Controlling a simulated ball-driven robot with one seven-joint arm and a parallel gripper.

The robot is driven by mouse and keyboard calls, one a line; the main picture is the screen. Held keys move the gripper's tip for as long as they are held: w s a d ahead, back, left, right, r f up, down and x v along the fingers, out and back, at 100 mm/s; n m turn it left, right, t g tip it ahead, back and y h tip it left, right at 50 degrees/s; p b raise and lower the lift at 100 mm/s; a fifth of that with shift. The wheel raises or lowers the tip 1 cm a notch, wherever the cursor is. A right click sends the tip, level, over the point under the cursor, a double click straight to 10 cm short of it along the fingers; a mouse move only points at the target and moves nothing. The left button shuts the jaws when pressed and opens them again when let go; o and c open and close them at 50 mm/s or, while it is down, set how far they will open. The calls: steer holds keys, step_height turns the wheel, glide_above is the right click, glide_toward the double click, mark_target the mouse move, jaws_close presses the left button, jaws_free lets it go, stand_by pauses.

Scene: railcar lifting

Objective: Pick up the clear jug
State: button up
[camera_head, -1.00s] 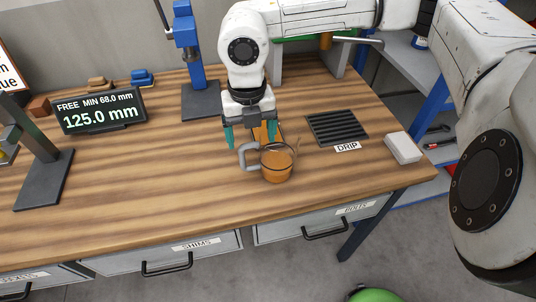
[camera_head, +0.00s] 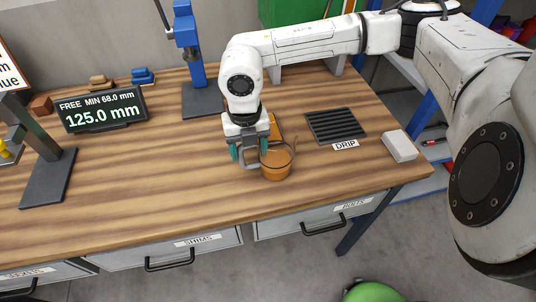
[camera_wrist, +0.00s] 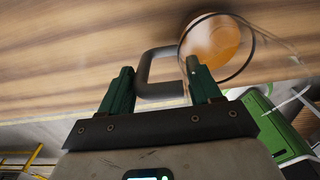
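The clear jug (camera_head: 277,166) stands upright on the wooden bench, with orange liquid inside and a grey handle (camera_head: 250,158) on its left side. My gripper (camera_head: 249,152) is low over the bench at the handle, pointing down. In the wrist view the two green fingers of my gripper (camera_wrist: 158,75) are apart, with the grey handle (camera_wrist: 143,75) between their tips. The handle does not look clamped. The jug's round rim and orange liquid (camera_wrist: 212,42) show beyond the right finger. Exact contact with the fingers cannot be told.
A black drip grille (camera_head: 336,125) lies right of the jug, with a white block (camera_head: 399,146) farther right. An orange-brown piece (camera_head: 275,127) lies behind the jug. A blue stand (camera_head: 187,50) and a display reading 125.0 mm (camera_head: 100,109) are at the back left.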

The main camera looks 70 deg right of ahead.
steer(key=c, duration=0.9)
steer(key=shift+o, duration=0.2)
steer(key=shift+r, duration=0.5)
step_height(320, 180, up, 2)
steer(key=shift+r+b, duration=0.1)
steer(key=shift+b, duration=0.25)
steer(key=s+r+b, duration=0.4)
steer(key=s+r, duration=0.5)
steer(key=s, duration=0.5)
steer(key=shift+d+r, duration=0.35)
steer(key=shift+r, duration=0.05)
